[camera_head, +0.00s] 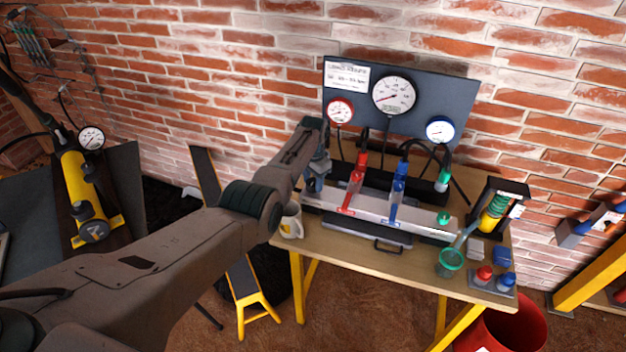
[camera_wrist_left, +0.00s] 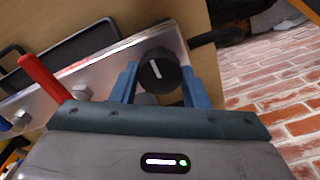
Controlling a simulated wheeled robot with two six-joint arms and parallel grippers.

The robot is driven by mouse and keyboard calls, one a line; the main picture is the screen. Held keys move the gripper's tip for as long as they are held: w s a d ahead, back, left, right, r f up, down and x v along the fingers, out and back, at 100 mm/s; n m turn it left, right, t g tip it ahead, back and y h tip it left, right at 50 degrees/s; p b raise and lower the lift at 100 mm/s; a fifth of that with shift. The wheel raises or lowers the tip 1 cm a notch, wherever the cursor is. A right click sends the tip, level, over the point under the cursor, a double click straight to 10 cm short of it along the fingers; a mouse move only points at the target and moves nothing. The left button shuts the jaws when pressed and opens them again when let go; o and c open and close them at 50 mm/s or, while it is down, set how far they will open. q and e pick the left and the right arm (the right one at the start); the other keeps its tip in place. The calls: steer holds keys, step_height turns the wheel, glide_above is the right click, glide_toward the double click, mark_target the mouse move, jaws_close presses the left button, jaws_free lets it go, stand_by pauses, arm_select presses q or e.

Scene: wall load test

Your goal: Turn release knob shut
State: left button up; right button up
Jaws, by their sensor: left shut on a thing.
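The release knob (camera_wrist_left: 159,72) is black and round with a white pointer line, at the end of a silver metal bar in the left wrist view. My left gripper (camera_wrist_left: 160,84) has its blue fingers on either side of the knob and is shut on it. In the head view my left gripper (camera_head: 318,172) is at the left end of the silver manifold (camera_head: 378,211), and there my arm hides the knob. The pointer line stands nearly upright in the wrist picture, tilted slightly left. My right gripper is not in view.
Red (camera_head: 354,184) and blue (camera_head: 398,192) levers rise from the manifold. A gauge panel (camera_head: 440,98) stands behind it. A mug (camera_head: 291,222) sits close to my left arm at the table's left edge. A green funnel (camera_head: 451,260) and capped bottles occupy the right side.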

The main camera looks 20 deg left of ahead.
mark_target(313, 183)
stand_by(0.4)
arm_select(q)
steer(key=o, duration=1)
step_height(313, 183, up, 11)
steer(key=shift+d+f+b, duration=0.1)
steer(key=shift+b, duration=0.5)
